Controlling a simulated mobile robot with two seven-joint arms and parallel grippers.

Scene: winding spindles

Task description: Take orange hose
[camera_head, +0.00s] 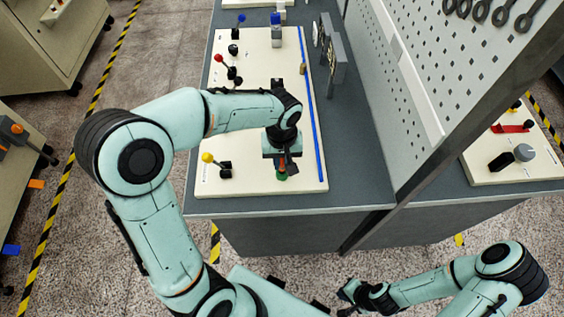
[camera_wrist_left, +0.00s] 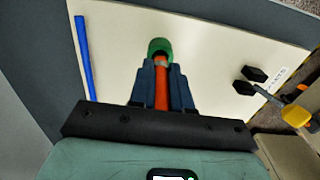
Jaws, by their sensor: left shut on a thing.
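My left gripper (camera_head: 282,165) is over the near end of the pale board, pointing down. In the left wrist view, its two dark fingers (camera_wrist_left: 161,67) are shut on an orange-red piece (camera_wrist_left: 162,88), which looks like the orange hose. A green round part (camera_wrist_left: 160,46) sits at the fingertips, at the end of the orange-red piece; I cannot tell whether they are joined. The head view also shows the green part (camera_head: 281,176) below the gripper, but most of the orange-red piece is hidden there. My right gripper (camera_head: 350,292) is low at the bottom, away from the table; its fingers are unclear.
The pale board (camera_head: 262,95) lies on a grey table (camera_head: 352,165). A long blue strip (camera_head: 316,130) runs along its right edge. A yellow-knobbed lever (camera_head: 208,158) stands left of the gripper, and a red-knobbed lever (camera_head: 219,58) farther back. A perforated panel (camera_head: 425,70) rises at right.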

